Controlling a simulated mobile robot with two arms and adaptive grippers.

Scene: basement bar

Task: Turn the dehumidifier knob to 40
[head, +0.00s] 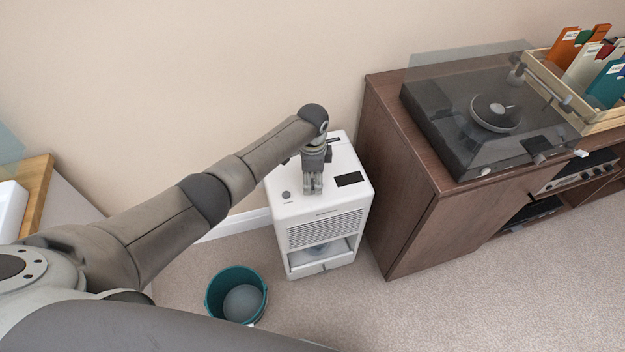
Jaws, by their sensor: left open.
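The white dehumidifier (345,213) stands on the carpet against the wall, with its top and front grille showing. A small grey round control (286,195) sits at the front left of its top; I cannot read any scale marks beside it. My left gripper (313,190) points down over the front middle of the top, to the right of that control. It is open, its fingers close together in this view, and I see nothing between them. The gripper hides part of the top, and I cannot tell whether it touches it. My right gripper is out of view.
A dark display panel (349,179) lies on the top, right of the gripper. A brown cabinet (405,215) with a turntable (450,130) stands close on the right. A teal bucket (212,292) stands on the floor at the front left. Carpet is clear at the right front.

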